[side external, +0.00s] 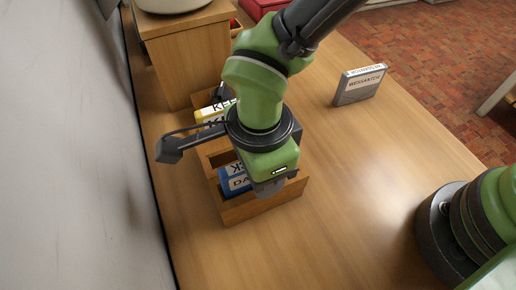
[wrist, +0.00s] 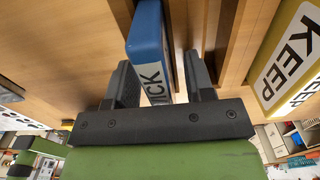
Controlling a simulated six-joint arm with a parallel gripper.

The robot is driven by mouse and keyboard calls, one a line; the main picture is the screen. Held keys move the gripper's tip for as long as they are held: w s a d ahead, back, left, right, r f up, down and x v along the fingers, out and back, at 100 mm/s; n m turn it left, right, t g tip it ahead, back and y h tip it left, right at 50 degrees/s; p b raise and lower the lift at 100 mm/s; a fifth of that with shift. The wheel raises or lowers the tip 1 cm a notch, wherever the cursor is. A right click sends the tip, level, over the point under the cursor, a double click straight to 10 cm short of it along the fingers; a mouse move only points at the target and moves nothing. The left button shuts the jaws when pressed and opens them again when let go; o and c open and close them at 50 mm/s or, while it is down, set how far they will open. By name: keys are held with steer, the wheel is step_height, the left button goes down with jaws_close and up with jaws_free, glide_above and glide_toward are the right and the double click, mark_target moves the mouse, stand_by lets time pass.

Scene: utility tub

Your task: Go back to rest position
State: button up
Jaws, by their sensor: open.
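A yellow box marked KEEP (side external: 213,112) stands behind the blue one, also in the wrist view (wrist: 290,55). A grey case (side external: 360,86) stands alone on the wooden table (side external: 350,180). A wooden cabinet (side external: 190,62) is at the back left, beside a pale wall (side external: 70,130). The table's middle is clear.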

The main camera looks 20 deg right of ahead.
step_height(320, 180, up, 10)
steer(key=shift+w+f, duration=0.15)
steer(key=w+d+r+n+t+y, duration=0.15)
steer(key=d+r+n, duration=0.25)
steer(key=d+r, duration=0.45)
steer(key=s+d+r+n+t, duration=0.2)
steer(key=s+d+n, duration=0.2)
steer(key=d, duration=0.4)
steer(key=s+d+r+n+t, duration=0.3)
steer(key=s+d+n, duration=0.2)
steer(key=d, duration=0.3)
steer(key=shift+d+r+n+t, duration=0.15)
steer(key=shift+d+n+t, duration=0.25)
steer(key=shift+n, duration=0.1)
